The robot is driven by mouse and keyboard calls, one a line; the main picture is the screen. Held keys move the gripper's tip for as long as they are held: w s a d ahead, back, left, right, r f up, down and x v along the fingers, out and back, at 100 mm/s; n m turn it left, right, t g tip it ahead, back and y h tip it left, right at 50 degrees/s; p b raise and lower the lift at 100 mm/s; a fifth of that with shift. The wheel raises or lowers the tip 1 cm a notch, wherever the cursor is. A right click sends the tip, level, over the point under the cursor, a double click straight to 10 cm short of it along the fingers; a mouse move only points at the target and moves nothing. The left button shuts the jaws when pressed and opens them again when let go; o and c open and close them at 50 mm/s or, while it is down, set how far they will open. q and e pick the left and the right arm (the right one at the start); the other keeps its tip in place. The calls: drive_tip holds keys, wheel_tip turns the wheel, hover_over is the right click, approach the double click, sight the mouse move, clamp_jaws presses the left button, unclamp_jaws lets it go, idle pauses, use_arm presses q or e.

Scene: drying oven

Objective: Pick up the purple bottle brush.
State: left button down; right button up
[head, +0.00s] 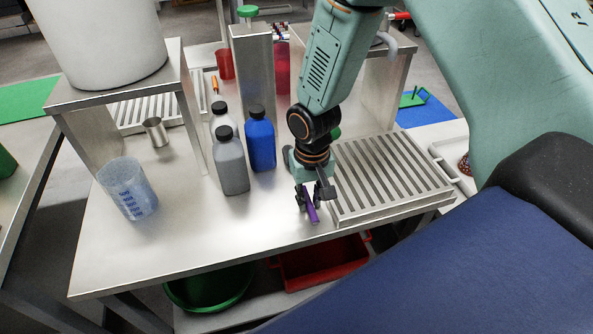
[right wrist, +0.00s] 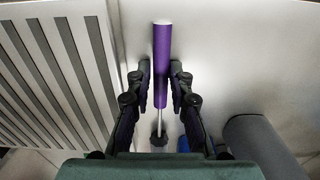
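The purple bottle brush (head: 312,213) is near the table's front edge, left of the slatted metal tray. In the right wrist view its purple handle (right wrist: 162,45) points away from me, with a thin pale stem and a dark end closer to the palm. My right gripper (head: 308,200) reaches down from above. I cannot tell whether the brush touches the table. My left gripper is not in view.
A grey bottle (head: 232,165) and a blue bottle (head: 261,142) stand left of my right gripper. The slatted tray (head: 400,214) lies close on its right. A clear beaker (head: 128,190) stands at the left. The table front (head: 235,232) is clear.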

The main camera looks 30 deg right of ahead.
drive_tip(key=shift+s+a+r, duration=0.1)
clamp_jaws()
